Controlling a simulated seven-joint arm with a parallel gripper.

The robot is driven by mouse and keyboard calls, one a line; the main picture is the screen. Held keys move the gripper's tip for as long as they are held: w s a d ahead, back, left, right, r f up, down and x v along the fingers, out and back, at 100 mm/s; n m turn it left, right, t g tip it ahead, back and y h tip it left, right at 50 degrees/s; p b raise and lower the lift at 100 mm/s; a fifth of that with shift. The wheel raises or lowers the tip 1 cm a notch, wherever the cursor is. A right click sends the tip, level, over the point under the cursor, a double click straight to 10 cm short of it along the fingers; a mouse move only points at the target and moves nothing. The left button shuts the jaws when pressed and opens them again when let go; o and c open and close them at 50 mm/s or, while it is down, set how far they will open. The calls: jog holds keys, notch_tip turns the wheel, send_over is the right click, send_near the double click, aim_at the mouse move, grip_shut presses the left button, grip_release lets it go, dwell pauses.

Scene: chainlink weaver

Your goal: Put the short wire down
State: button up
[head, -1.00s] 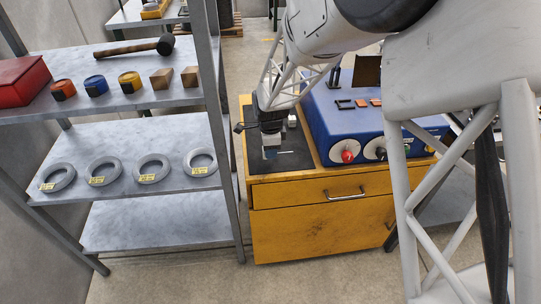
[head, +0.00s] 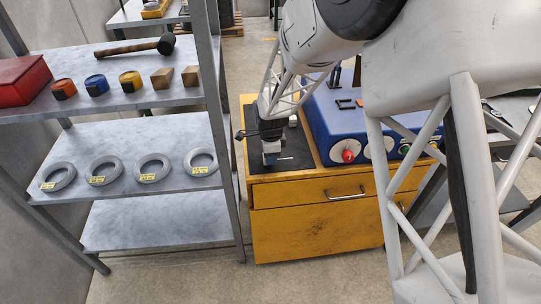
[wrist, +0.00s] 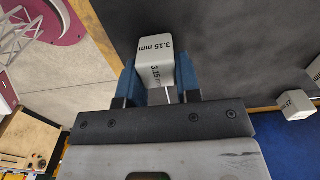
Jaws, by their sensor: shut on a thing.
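My gripper (head: 271,140) is low over the dark mat on top of the yellow cabinet, left of the blue machine. In the wrist view its blue fingers (wrist: 158,82) stand on both sides of a grey block (wrist: 157,48) marked "3.15 mm", which it appears to grip. A thin light line, likely the short wire (head: 286,158), shows just right of the fingertips in the head view. Whether it is joined to the block or touches the mat cannot be told. A pale sliver also shows between the fingers in the wrist view.
The dark mat (head: 290,143) is mostly clear around my gripper. The blue machine (head: 325,125) with knobs stands close on the right. Another marked grey block (wrist: 294,105) lies to the right in the wrist view. A metal shelf (head: 150,130) with rings and tools stands at left.

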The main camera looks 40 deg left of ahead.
jog(key=shift+f, duration=0.15)
jog(key=o, duration=0.9)
notch_tip(320, 180, up, 12)
jog(key=shift+r, duration=0.2)
dwell(0.4)
dwell(0.8)
